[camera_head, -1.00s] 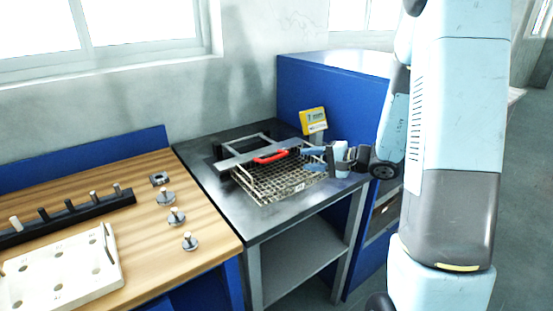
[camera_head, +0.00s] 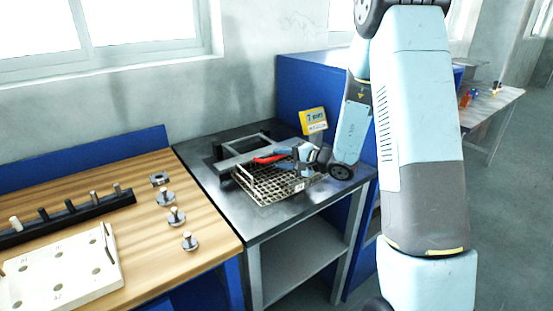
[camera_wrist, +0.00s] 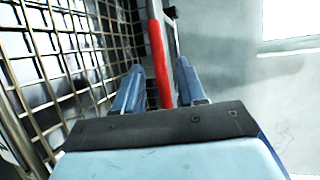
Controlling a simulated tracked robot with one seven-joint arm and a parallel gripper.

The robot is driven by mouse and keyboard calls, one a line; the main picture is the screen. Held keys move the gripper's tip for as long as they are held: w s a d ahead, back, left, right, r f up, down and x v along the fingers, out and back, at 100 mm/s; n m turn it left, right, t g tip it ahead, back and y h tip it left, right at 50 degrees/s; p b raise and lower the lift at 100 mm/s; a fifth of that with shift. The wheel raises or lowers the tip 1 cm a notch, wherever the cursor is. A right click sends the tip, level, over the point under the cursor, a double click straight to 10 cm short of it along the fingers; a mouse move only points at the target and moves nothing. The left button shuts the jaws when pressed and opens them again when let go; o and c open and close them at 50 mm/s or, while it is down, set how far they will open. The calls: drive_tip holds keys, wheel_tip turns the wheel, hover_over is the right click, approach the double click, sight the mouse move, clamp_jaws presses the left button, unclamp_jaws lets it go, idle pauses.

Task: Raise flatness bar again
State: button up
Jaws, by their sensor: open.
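The flatness bar (camera_head: 236,159) is a grey bar lying across a frame above the wire mesh belt piece (camera_head: 265,187) on the dark metal table. Its red handle (camera_head: 268,159) shows left of my gripper (camera_head: 292,155) in the head view. In the wrist view the red handle (camera_wrist: 160,62) runs between the two blue fingers of my gripper (camera_wrist: 158,88), with gaps visible beside it. My gripper is open around the handle. Part of the bar is hidden behind my gripper in the head view.
A yellow sign (camera_head: 313,121) stands at the table's back right, close to my gripper. A blue cabinet (camera_head: 300,85) rises behind. A wooden bench (camera_head: 200,212) at left holds a black peg rack (camera_head: 70,215), a white holed plate (camera_head: 62,272) and several metal pieces.

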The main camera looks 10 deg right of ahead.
drive_tip(key=shift+x, duration=1.15)
clamp_jaws()
